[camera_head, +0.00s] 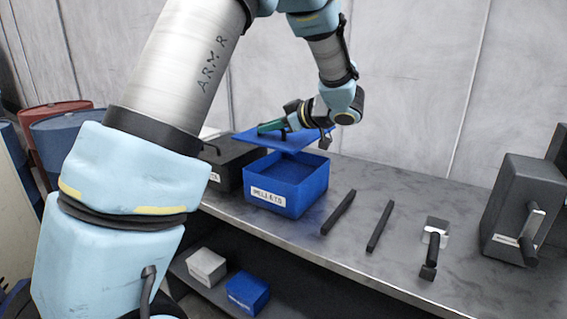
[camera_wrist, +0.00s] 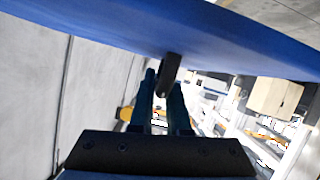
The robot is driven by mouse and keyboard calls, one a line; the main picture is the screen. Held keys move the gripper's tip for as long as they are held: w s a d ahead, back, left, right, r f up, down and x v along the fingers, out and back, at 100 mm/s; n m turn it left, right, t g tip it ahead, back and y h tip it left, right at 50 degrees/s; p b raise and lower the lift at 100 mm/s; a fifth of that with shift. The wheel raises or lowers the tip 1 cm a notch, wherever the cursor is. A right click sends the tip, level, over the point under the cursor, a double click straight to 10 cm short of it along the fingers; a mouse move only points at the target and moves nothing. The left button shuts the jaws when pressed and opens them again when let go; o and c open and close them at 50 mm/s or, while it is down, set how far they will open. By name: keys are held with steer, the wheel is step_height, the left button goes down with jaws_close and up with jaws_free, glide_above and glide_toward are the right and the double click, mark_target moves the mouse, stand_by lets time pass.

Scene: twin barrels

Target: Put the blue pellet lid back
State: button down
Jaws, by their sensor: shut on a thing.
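The blue pellet lid (camera_head: 262,139) is a flat blue panel held above the blue pellet box, roughly level and apart from it. My gripper (camera_head: 284,131) is shut on the lid's dark handle. In the wrist view the lid (camera_wrist: 170,32) spans the top of the picture, and its black handle (camera_wrist: 170,68) sits between the fingertips of my gripper (camera_wrist: 165,85). The blue box (camera_head: 287,183) stands open-topped on the bench with a white label reading like "PELLETS" on its front. The lid hides part of the box's far left rim.
A black box (camera_head: 226,163) stands directly left of the blue box. Two dark bars (camera_head: 339,212) (camera_head: 380,226) and a handled tool (camera_head: 433,248) lie to the right on the grey bench (camera_head: 470,250). A dark machine (camera_head: 522,210) stands far right. Smaller boxes (camera_head: 247,291) sit on the shelf below.

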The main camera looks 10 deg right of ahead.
step_height(320, 180, down, 9)
steer(key=p, duration=0.1)
stand_by(0.4)
steer(key=shift+f, duration=0.2)
steer(key=shift+f, duration=0.15)
steer(key=c, duration=0.9)
jaws_free()
steer(key=b+v, duration=0.1)
steer(key=v, duration=0.5)
steer(key=b+v, duration=0.1)
steer(key=v, duration=0.5)
steer(key=shift+r, duration=0.3)
